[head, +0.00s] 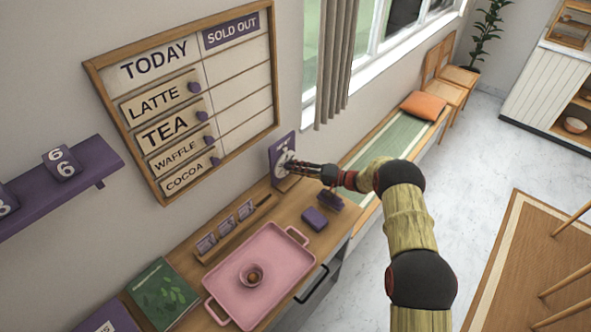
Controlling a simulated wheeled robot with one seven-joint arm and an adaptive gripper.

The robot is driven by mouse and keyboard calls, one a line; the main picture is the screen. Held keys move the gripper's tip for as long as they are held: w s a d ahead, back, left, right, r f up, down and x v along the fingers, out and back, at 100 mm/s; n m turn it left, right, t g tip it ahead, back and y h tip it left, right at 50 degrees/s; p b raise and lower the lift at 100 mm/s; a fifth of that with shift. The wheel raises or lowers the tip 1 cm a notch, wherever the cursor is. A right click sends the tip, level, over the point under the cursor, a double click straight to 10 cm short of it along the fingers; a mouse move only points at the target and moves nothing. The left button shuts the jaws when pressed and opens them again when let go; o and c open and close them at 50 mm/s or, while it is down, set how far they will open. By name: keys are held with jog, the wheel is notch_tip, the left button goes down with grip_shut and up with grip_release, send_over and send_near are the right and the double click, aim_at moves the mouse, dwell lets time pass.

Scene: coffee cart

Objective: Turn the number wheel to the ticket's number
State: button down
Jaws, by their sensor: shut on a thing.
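The number wheel is a pale round dial (279,169) on a purple upright panel (283,148), standing on the wooden counter against the wall. My gripper (291,167) reaches in from the right and is shut on the wheel's front. The fingers hide part of the dial, and its number is too small to read. I cannot pick out the ticket for certain. Small printed cards (226,226) stand in a wooden holder on the counter, and their print is not readable.
A pink tray (277,242) with a small brown cup (252,275) lies on the counter (192,264). A purple block (315,219) and another purple item (330,200) sit close below my gripper. A green book (161,293) lies at left. The menu board (188,97) hangs above.

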jog(key=c, duration=1.5)
grip_release()
jog(key=shift+d, duration=0.1)
jog(key=f+v, duration=0.1)
jog(key=v, duration=1)
jog(key=shift+s+d+r, duration=0.15)
jog(key=shift+d+r, duration=0.25)
jog(key=shift+r, duration=0.15)
